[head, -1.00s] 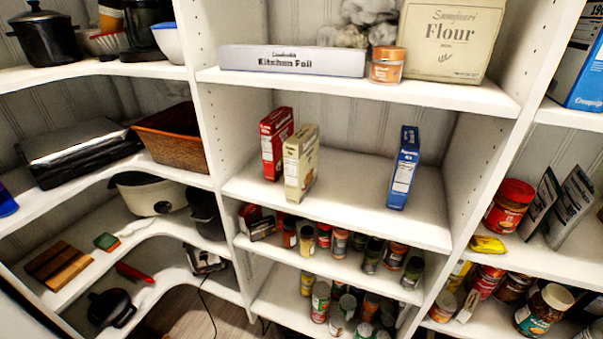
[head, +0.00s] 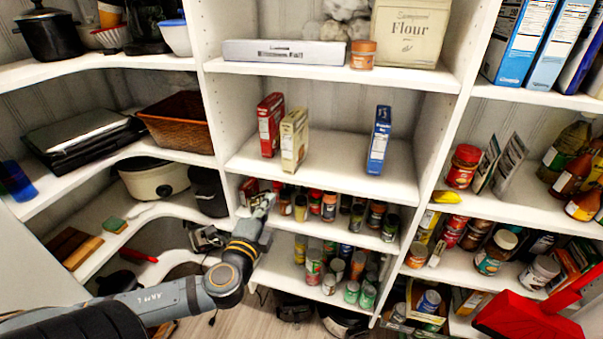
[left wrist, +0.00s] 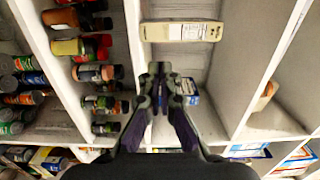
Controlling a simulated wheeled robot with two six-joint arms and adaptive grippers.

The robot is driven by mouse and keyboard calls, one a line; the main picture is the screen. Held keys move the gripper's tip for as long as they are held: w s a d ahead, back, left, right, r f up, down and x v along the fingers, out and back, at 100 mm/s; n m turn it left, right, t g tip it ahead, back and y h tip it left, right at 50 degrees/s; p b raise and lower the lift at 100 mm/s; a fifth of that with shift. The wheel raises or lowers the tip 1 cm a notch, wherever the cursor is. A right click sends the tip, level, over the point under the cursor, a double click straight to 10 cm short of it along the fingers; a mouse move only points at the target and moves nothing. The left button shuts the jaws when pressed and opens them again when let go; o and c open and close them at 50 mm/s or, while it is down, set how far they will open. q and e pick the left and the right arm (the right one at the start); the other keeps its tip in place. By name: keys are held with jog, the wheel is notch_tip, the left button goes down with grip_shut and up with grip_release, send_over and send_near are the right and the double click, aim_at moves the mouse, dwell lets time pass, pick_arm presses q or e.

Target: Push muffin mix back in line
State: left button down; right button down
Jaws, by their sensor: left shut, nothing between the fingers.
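Three upright boxes stand on the middle shelf (head: 330,165): a red box (head: 269,125) at the left, a cream box (head: 294,140) close beside it and nearer the shelf edge, and a blue box (head: 379,140) apart at the right. I cannot read which label says muffin mix. My left gripper (head: 264,203) is shut and empty, below and in front of the middle shelf edge. The left wrist view shows its closed fingers (left wrist: 164,77), with the cream box (left wrist: 182,31) beyond and the blue box (left wrist: 190,91) partly hidden. My right gripper is out of view.
Spice jars (head: 329,207) crowd the shelf below, near my left gripper. Upright dividers bound the bay. A kitchen foil box (head: 285,52) and a flour bag (head: 410,30) stand above. The middle shelf is clear between the cream and blue boxes.

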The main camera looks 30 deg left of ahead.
pick_arm(q)
jog(key=b, duration=0.2)
send_near(288, 165)
jog(key=p+x, duration=0.1)
jog(key=x, duration=0.2)
jog(key=p+x, duration=0.1)
jog(key=x, duration=0.2)
jog(key=shift+r+p, duration=0.2)
jog(key=shift+p, duration=0.15)
jog(key=shift+w+a+f, duration=0.15)
jog(key=shift+w, duration=0.25)
